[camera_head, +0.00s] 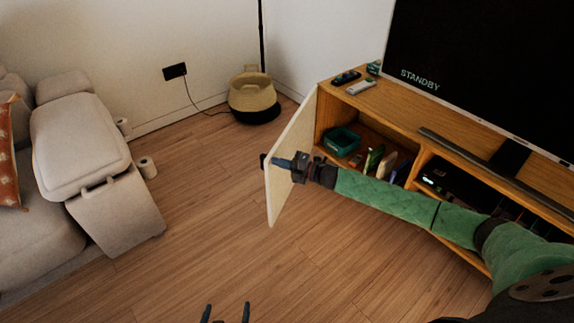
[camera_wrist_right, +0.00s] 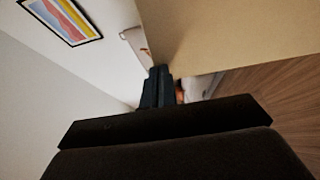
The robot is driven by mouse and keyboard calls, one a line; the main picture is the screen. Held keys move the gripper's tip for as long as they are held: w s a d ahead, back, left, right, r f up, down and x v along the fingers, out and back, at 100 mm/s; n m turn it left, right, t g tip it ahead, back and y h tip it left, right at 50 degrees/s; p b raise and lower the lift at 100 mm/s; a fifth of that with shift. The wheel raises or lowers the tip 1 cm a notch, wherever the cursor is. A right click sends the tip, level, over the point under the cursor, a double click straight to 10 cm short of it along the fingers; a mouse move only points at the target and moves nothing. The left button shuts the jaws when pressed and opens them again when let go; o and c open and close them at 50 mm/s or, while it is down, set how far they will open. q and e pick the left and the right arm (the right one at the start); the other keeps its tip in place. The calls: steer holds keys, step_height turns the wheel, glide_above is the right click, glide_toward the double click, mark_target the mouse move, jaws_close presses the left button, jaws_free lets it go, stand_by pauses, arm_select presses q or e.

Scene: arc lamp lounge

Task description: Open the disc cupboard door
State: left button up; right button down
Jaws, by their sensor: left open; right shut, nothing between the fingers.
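The disc cupboard door (camera_head: 292,133), a pale panel, stands swung well out from the wooden cabinet (camera_head: 395,112), and its compartment shows. My right gripper (camera_head: 281,163) is shut and empty at the inner side of the door, close to its free edge. I cannot tell whether it touches. A small dark knob (camera_head: 263,160) shows at that edge. In the right wrist view the shut fingers (camera_wrist_right: 157,88) point along the door panel (camera_wrist_right: 225,38). My left gripper (camera_head: 225,313) is open and empty at the bottom of the head view, away from the cabinet.
The compartment holds a green bin (camera_head: 341,141) and several upright cases (camera_head: 375,158). A television (camera_head: 480,60) and soundbar (camera_head: 490,168) stand on top. A basket (camera_head: 252,93) stands behind. The middle floor is clear.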

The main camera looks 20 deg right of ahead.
steer(key=shift+w+a, duration=0.2)
steer(key=shift+a, duration=0.05)
